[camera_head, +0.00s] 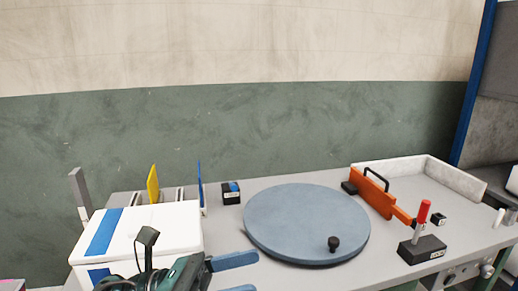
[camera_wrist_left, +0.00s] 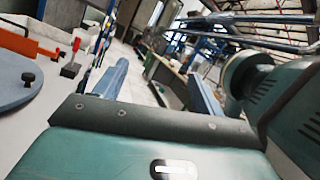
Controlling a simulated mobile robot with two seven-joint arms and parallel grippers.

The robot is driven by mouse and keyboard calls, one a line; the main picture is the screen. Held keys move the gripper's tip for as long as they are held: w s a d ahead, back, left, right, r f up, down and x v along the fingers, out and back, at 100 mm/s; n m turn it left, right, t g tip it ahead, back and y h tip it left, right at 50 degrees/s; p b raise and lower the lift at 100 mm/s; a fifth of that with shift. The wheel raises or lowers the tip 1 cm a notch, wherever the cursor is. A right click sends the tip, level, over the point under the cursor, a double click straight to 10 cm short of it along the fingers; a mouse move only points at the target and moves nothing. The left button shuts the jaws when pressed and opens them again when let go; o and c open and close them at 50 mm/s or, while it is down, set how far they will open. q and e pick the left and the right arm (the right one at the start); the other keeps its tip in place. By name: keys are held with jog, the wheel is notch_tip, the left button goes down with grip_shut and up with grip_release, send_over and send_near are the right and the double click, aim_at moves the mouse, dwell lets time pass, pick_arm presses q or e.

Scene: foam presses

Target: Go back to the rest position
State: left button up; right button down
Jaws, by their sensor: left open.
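My left gripper (camera_head: 246,273) is at the bottom of the head view, beside the white box with blue stripes and in front of the round disc. Its two blue fingers are apart with nothing between them. In the left wrist view the left gripper (camera_wrist_left: 156,78) also shows spread and empty, pointing over the floor of the room past the table. My right gripper is not in view.
The grey table (camera_head: 225,228) carries a round blue-grey disc (camera_head: 300,222) with a black knob, a white box (camera_head: 160,225), an orange gate (camera_head: 372,195) by a pale-walled tray (camera_head: 455,178), and a red-handled lever (camera_head: 423,215). Upright yellow (camera_head: 153,185) and blue (camera_head: 200,187) plates stand behind the box.

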pick_arm(q)
jog(key=w+a+f+n+t+y+p, duration=0.1)
jog(key=a+f+n+t+y, duration=0.3)
jog(key=n, duration=0.8)
jog(key=w+a+f+n+t+y, duration=0.2)
jog(key=f+n+t+y, duration=0.4)
jog(key=n, duration=0.5)
jog(key=w+a+f+n+t+y+p, duration=0.1)
jog(key=a+f+n+t+y, duration=0.15)
jog(key=f+n+t, duration=0.65)
jog(key=s+a+f+n+g+y, duration=0.2)
jog(key=s+f+n+g+y, duration=0.3)
jog(key=s+f+n+g, duration=0.4)
notch_tip(320, 180, down, 4)
jog(key=s+n, duration=0.2)
jog(key=n, duration=0.4)
jog(key=shift+s+a+g, duration=0.15)
jog(key=shift+a+g, duration=0.15)
jog(key=shift+a, duration=0.1)
